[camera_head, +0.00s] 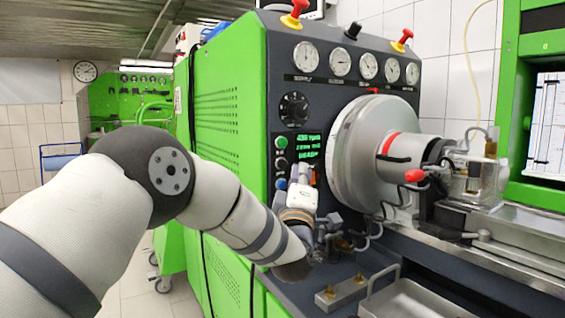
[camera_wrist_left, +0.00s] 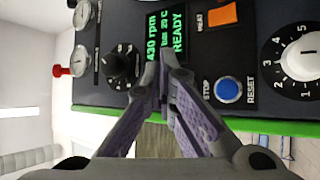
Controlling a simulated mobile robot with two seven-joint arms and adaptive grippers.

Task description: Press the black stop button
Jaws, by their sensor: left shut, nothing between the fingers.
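The black stop button (camera_head: 281,163) shows in the head view on the dark control panel, between a green button (camera_head: 281,142) above and a blue button (camera_head: 281,184) below. My left gripper (camera_head: 301,174) is in front of the panel, just right of the black button and partly hidden by its own wrist. In the left wrist view its fingers (camera_wrist_left: 171,72) are shut and empty, pointing at the panel beside the STOP label (camera_wrist_left: 207,90). There the fingers cover the black button. Whether they touch it I cannot tell. My right gripper is not in view.
The blue reset button (camera_wrist_left: 227,90), an orange switch (camera_wrist_left: 222,14) and a white-faced dial (camera_wrist_left: 302,52) sit close by. The green display (camera_wrist_left: 166,40) reads READY. A large round metal housing (camera_head: 358,150) stands right of the gripper. A metal tray (camera_head: 405,300) lies below.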

